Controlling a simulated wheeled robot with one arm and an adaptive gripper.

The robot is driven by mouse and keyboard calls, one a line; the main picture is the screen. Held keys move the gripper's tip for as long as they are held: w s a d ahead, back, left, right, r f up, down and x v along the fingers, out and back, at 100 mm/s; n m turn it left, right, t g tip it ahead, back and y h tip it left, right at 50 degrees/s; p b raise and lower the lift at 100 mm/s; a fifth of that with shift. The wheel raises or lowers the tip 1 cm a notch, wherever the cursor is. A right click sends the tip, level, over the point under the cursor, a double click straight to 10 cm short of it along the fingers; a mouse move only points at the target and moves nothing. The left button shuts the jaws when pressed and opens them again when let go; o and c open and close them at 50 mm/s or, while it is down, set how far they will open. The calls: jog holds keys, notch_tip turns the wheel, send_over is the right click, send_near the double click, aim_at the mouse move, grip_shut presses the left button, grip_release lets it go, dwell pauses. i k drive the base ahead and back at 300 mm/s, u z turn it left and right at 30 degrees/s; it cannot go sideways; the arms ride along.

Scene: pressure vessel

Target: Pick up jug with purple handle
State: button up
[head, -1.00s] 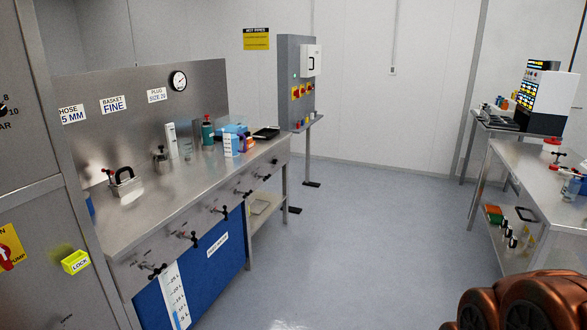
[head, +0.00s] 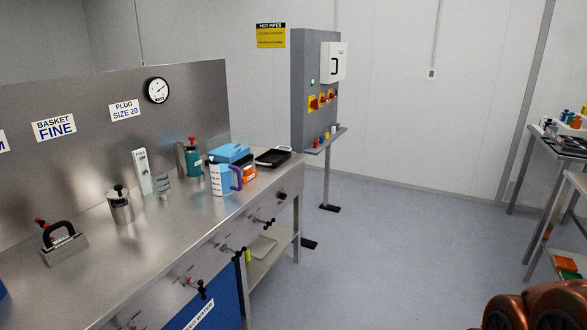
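The jug with the purple handle (head: 223,180) stands upright on the steel bench (head: 165,232), near its front edge and towards the far end. It is whitish with blue markings, and its purple handle faces right. A blue box-like thing stands just behind it and an orange item just right of it. A copper-coloured part of my own body shows at the bottom right.
A teal bottle (head: 193,160), steel canister (head: 121,206) and black tray (head: 272,158) share the bench. Valve handles stick out along its front. A grey control cabinet (head: 312,85) stands beyond it. The floor (head: 390,255) to the right is clear.

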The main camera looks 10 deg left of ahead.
aim_at(221, 168)
jog(key=i, duration=3.15)
jog(key=u, duration=3.6)
